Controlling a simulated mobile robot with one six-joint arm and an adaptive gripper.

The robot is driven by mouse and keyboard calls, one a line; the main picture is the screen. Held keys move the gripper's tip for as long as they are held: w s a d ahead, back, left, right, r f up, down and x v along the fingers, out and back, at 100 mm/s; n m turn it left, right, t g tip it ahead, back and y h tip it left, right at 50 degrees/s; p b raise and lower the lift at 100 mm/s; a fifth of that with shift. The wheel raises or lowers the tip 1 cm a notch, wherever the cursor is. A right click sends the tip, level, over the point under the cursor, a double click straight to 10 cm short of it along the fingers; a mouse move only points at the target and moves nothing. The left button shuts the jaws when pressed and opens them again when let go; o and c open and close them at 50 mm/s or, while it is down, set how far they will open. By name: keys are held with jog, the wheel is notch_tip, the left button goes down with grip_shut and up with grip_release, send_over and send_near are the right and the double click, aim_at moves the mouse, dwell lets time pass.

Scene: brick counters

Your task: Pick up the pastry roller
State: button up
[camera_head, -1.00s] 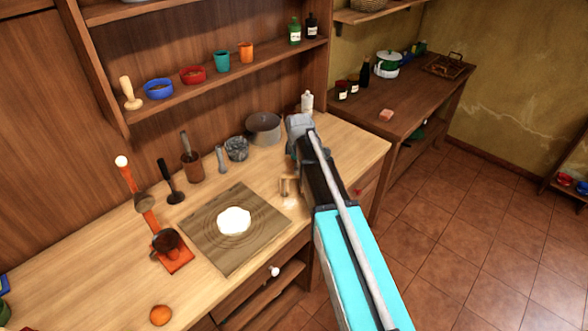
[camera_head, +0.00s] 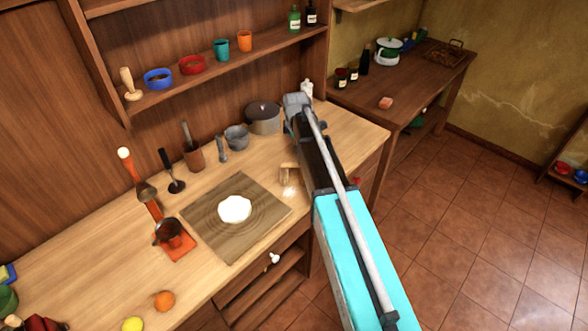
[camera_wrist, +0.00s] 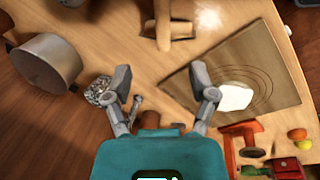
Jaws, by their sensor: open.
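The pastry roller looks to be the pale wooden T-shaped tool on the counter, just right of the dark board. In the head view the roller (camera_head: 288,174) is partly hidden by my arm. In the wrist view the roller (camera_wrist: 163,28) is at the top middle, cut by the frame's edge. My gripper (camera_wrist: 161,82) is open and empty, its fingers spread wide. The roller is beyond the fingertips, apart from them, roughly in line with the gap. In the head view the fingers are hidden behind my arm.
The board (camera_head: 211,222) with a white dough lump (camera_head: 234,209) lies left of the roller. A lidded grey pot (camera_head: 263,118) and a grey mortar (camera_head: 237,137) stand behind. A red-handled tool, a pestle and fruit (camera_head: 164,301) are farther left. A shelf (camera_head: 215,75) overhangs the counter's back.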

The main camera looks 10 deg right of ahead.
aim_at(294, 163)
jog(key=shift+w+d+f+b, duration=0.1)
jog(key=shift+w+f+b, duration=0.15)
jog(key=shift+f+b, duration=1)
jog(key=shift+w+a+f+b, duration=0.1)
jog(key=shift+w+f+b, duration=0.15)
jog(key=shift+f+b, duration=1)
jog(key=shift+w+d+f+b, duration=0.1)
jog(key=shift+w+f+b, duration=0.15)
jog(key=shift+f+b, duration=0.95)
jog(key=shift+f, duration=0.2)
jog(key=f+b, duration=0.3)
jog(key=shift+w+a+f, duration=0.2)
jog(key=shift+a, duration=0.05)
jog(key=shift+w+f+b, duration=0.15)
jog(key=shift+f+b, duration=0.65)
jog(key=shift+b, duration=0.15)
jog(key=shift+f, duration=0.25)
jog(key=shift+c, duration=0.3)
jog(key=shift+d, duration=0.1)
grip_shut()
